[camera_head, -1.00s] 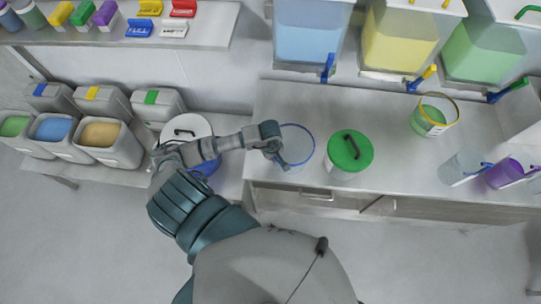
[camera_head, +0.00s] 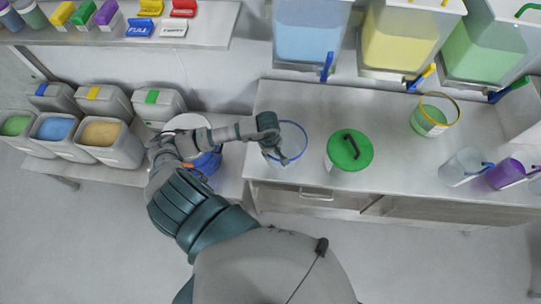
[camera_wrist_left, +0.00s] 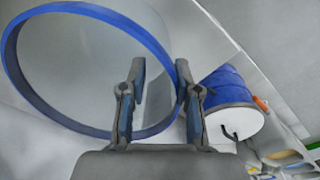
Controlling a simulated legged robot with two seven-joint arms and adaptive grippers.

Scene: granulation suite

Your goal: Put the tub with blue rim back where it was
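The tub with the blue rim (camera_head: 304,134) stands near the left end of the metal counter and looks clear and empty. My left gripper (camera_head: 277,158) reaches down at its near-left side. In the wrist view the tub's blue rim (camera_wrist_left: 28,92) fills the upper left. There the left gripper (camera_wrist_left: 160,72) has its fingers apart, one over the tub's opening and one at or just outside the rim. I see no finger clamped on the rim. My right gripper is not in view.
A tub with a green lid (camera_head: 361,151) stands close right of the blue-rimmed tub. A yellow-rimmed tub (camera_head: 426,124) is farther right. A blue container with a white top (camera_wrist_left: 233,122) sits left of the counter (camera_head: 392,160), partly under my arm. Clear counter lies behind the tubs.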

